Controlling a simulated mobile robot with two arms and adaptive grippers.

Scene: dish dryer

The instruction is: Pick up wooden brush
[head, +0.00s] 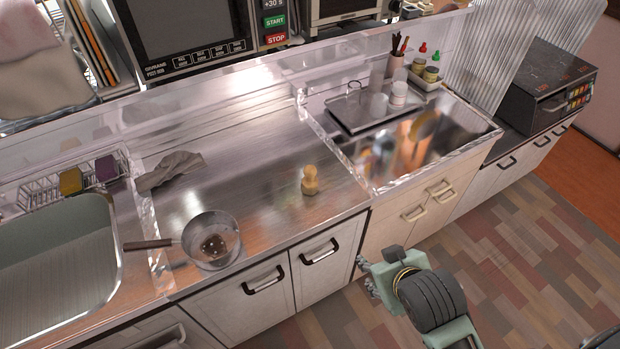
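The wooden brush (310,182) is a small, light tan piece with a round knob on top. It stands on the steel counter right of the pan, near the counter's front edge. My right arm comes in from the bottom right, and its gripper (368,277) is in front of the cabinets, lower and to the right of the brush, apart from it. Its fingers are small and turned so that their opening cannot be made out. My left gripper is not in view.
A saucepan (211,240) with its handle pointing left sits left of the brush. A grey cloth (170,171) lies behind it. A sink (60,255) is at left. A raised metal rim (340,155) borders the section at right. Counter around the brush is clear.

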